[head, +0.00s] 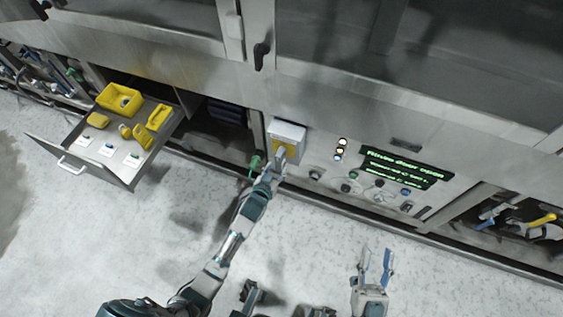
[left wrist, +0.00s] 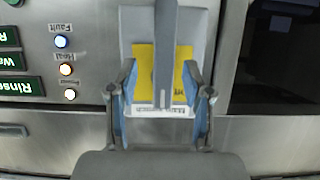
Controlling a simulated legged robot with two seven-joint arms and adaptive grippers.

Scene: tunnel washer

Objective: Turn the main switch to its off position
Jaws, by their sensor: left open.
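The main switch is a light grey box (head: 288,131) with a yellow plate on the machine's front panel; in the left wrist view its yellow plate (left wrist: 182,62) and grey bar handle (left wrist: 166,45) fill the middle. The handle runs from the plate to the top edge of that upside-down view, with a white label strip at its other end. My left gripper (head: 280,160) is in front of the switch; its open fingers (left wrist: 160,85) stand on either side of the handle. Contact cannot be told. My right gripper (head: 375,262) is open and empty, over the floor.
Right of the switch are indicator lamps (head: 340,149), a green-text display (head: 402,167) and several knobs. An open drawer (head: 127,158) with yellow bins juts out at left. A tool compartment (head: 515,218) is at right.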

